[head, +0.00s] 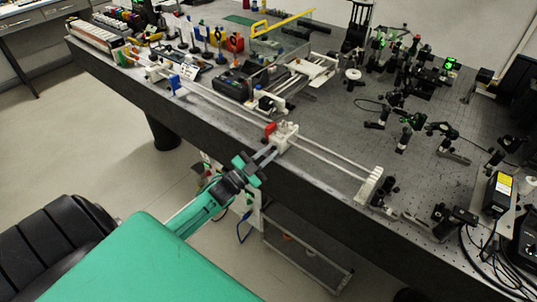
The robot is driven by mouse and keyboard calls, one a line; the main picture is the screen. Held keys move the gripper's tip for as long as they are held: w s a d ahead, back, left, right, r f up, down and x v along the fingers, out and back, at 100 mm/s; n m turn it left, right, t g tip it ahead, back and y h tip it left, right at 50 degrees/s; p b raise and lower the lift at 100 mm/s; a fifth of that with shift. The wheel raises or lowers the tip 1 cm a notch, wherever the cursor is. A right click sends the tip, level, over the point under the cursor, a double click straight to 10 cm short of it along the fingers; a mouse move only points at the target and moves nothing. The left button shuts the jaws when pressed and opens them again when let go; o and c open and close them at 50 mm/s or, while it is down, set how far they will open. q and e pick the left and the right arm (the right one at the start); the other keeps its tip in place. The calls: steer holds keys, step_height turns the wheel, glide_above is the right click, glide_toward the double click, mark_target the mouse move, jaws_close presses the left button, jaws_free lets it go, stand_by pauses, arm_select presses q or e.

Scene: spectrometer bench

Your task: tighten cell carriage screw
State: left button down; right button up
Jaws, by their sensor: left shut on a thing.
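The white cell carriage (287,137) sits on a pair of long rails (325,160) along the front edge of the optical bench. A red part (270,129) is at its left side. My left gripper (268,154) reaches up from the front, with its fingertips at the near side of the carriage. It is shut on the carriage screw, which is too small and covered by the fingers to make out. My right gripper is not in view.
A white end block (370,186) carries the right end of the rails, and a blue part (174,82) is near the left end. Optics mounts (405,125) crowd the right of the bench. A black instrument (250,83) stands behind the rails.

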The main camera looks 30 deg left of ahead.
arm_select(q)
steer(key=m+g, duration=0.1)
steer(key=m, duration=0.2)
steer(key=m+g+h, duration=0.1)
steer(key=m, duration=0.1)
steer(key=shift+a+r+m, duration=0.1)
steer(key=shift+r+m, duration=0.05)
steer(key=shift+m, duration=0.25)
steer(key=m+g, duration=0.1)
steer(key=m, duration=0.1)
steer(key=m+p, duration=0.1)
steer(key=m, duration=0.1)
steer(key=shift+r+g+h, duration=0.15)
steer(key=shift+g+h, duration=0.15)
steer(key=shift+g, duration=0.1)
steer(key=m+g+p, duration=0.1)
steer(key=m, duration=0.2)
steer(key=shift+r+p, duration=0.1)
steer(key=shift+p, duration=0.3)
steer(key=shift+m+g+y+p, duration=0.5)
steer(key=shift+m+p, duration=0.05)
steer(key=shift+m, duration=0.65)
steer(key=c, duration=1.7)
jaws_free()
